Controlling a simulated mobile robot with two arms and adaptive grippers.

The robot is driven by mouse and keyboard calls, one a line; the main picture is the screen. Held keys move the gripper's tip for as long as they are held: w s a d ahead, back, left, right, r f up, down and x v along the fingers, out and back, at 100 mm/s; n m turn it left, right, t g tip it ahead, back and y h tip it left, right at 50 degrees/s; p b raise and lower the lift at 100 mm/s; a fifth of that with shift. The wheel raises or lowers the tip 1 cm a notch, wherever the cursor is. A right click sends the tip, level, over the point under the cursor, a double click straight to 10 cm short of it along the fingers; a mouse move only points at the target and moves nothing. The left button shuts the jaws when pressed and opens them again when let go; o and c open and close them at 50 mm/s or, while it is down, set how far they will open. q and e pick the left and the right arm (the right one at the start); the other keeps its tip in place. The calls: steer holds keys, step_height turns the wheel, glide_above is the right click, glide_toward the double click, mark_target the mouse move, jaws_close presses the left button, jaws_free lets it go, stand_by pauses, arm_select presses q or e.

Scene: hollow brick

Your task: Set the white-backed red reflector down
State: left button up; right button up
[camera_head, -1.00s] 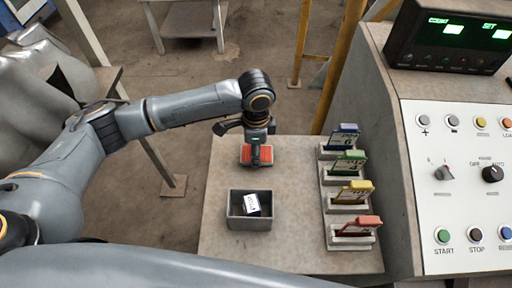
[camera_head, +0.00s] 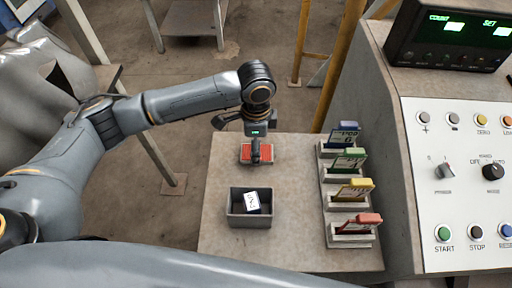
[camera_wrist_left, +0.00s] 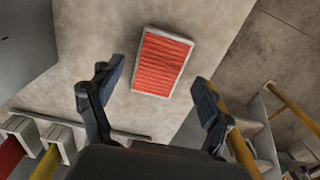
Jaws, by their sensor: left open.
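The red reflector (camera_head: 246,153) with a pale rim lies flat, red face up, on the table (camera_head: 222,186) near its far edge. In the left wrist view the reflector (camera_wrist_left: 162,63) shows whole, beyond and between the fingers and touched by neither. My left gripper (camera_head: 255,158) is above the reflector in the head view, covering part of it. In the left wrist view the left gripper (camera_wrist_left: 150,90) has its fingers spread wide with nothing between them. The reflector's white back is hidden. My right gripper is not in view.
A grey open bin (camera_head: 249,221) with a white labelled item (camera_head: 252,201) inside stands nearer on the table. Several holders with blue, green, yellow (camera_head: 355,189) and red cards line the right side. A control console (camera_head: 455,180) stands beyond them.

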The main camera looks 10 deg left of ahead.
arm_select(q)
step_height(320, 180, up, 10)
steer(key=b, duration=0.1)
steer(key=shift+r, duration=0.2)
steer(key=shift+s, duration=0.1)
stand_by(0.4)
